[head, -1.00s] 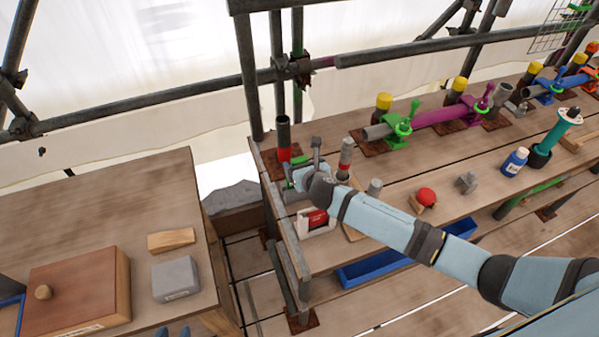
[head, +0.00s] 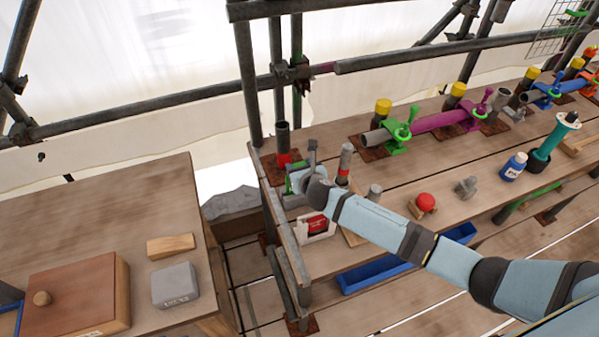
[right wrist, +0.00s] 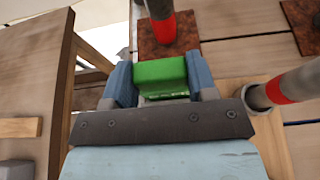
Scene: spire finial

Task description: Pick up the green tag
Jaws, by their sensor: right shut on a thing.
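The green tag (right wrist: 160,74) is a small green block between the two blue-grey fingers of my right gripper (right wrist: 161,82) in the right wrist view. The fingers are shut on its two sides. In the head view, my right gripper (head: 298,180) is at the left end of the plank bench, and only slivers of green show around it. The tag is in front of an upright pipe with a red band (head: 283,145). I cannot tell whether the tag still touches the bench. My left gripper is not in view.
A grey post with a red band (head: 345,160) stands close right of my right gripper. A white box with a red item (head: 316,228) sits in front. A red knob (head: 426,202) is further right. A separate table (head: 120,215) stands left, across a gap.

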